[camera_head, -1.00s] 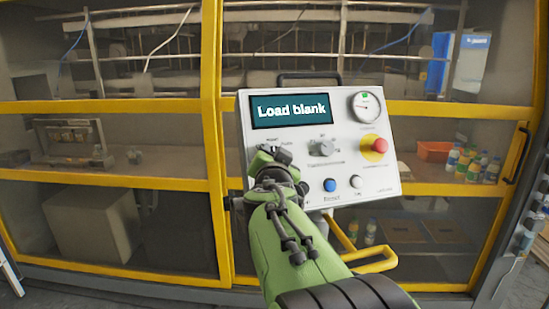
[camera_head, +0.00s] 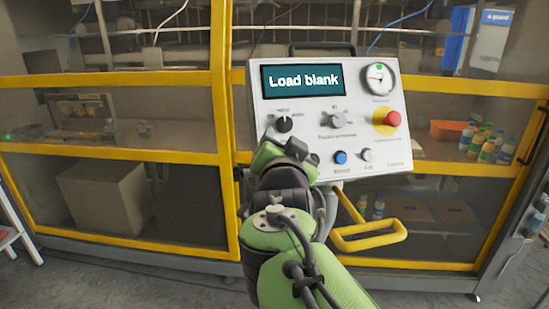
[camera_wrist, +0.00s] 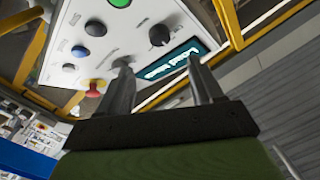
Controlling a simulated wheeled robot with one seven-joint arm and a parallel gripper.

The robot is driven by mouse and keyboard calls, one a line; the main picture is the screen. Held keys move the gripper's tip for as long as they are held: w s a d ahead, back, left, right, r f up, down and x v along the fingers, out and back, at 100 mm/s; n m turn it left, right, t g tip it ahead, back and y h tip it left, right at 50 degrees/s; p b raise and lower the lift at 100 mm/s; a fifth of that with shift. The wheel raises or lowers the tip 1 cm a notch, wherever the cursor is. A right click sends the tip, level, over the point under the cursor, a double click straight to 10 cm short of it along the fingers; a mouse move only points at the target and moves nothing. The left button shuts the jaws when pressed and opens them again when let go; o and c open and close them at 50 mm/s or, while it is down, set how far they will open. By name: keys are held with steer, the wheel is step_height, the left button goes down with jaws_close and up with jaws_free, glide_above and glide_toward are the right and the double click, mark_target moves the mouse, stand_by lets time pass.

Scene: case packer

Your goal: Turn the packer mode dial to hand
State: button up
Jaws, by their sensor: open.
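The control panel (camera_head: 370,150) carries a black dial (camera_head: 284,124) under the screen and a grey dial (camera_head: 337,120) to its right. Their small labels are too blurred to read, so I cannot tell which is the mode dial or its setting. In the wrist view the panel appears roughly upside down, with the black dial (camera_wrist: 160,35) beyond the gap between my fingers. My gripper (camera_wrist: 158,72) is open and empty. Its left finger overlaps the grey dial in that picture; contact cannot be judged. In the head view my wrist hides the fingers, just below the black dial.
The screen (camera_head: 303,79) reads "Load blank". A red stop button (camera_head: 393,118), blue button (camera_head: 341,157), white button (camera_head: 367,155) and gauge (camera_head: 380,77) share the panel. A yellow handle (camera_head: 370,238) juts out below. Yellow-framed glazed doors (camera_head: 110,154) stand behind.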

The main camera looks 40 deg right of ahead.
steer(key=v, duration=0.4)
steer(key=shift+s+a, duration=0.3)
